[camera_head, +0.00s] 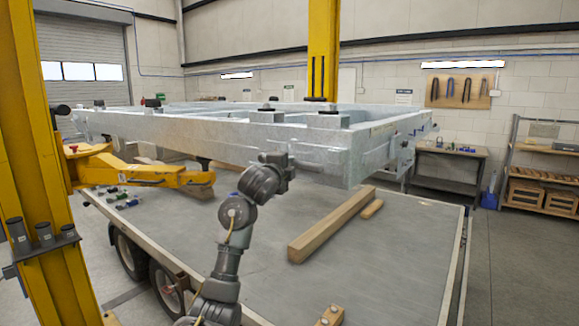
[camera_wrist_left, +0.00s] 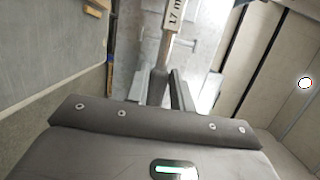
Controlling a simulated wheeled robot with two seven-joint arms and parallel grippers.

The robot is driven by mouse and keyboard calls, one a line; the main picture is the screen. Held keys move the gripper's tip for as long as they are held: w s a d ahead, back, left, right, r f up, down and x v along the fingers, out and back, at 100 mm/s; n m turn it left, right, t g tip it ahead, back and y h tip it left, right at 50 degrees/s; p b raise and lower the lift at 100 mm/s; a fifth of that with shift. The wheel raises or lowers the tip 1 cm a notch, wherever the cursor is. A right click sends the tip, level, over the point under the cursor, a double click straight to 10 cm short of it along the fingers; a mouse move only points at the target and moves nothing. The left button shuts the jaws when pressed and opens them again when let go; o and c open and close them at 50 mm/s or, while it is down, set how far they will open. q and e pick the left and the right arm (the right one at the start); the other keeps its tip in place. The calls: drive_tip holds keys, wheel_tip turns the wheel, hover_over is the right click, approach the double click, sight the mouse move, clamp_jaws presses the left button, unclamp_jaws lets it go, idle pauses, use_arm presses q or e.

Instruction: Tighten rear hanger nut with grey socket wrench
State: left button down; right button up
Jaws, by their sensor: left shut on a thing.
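My left gripper (camera_head: 281,163) is raised against the near side of the galvanized trailer frame (camera_head: 220,132), close to its near right corner. In the left wrist view my left gripper (camera_wrist_left: 168,90) is shut on the grey socket wrench (camera_wrist_left: 157,82). A pale label reading "17 m", cut off by the top edge, shows on the wrench. The wrench's far end runs out of that view, so I cannot tell whether it touches a nut. In the head view I cannot make out the wrench or the rear hanger nut. My right gripper is not in view.
Yellow lift posts (camera_head: 35,150) stand at left and behind, with a yellow lift arm (camera_head: 140,172) under the frame. Below is a flat grey deck (camera_head: 250,255) with a long timber (camera_head: 330,225) on it. A workbench (camera_head: 447,170) and shelf rack (camera_head: 540,170) stand at right.

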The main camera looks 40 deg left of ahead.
use_arm(q)
drive_tip(key=shift+w, duration=0.55)
drive_tip(key=shift+w, duration=0.1)
drive_tip(key=shift+r, duration=0.1)
drive_tip(key=shift+s, duration=0.7)
drive_tip(key=shift+p, duration=0.4)
drive_tip(key=shift+w, duration=0.55)
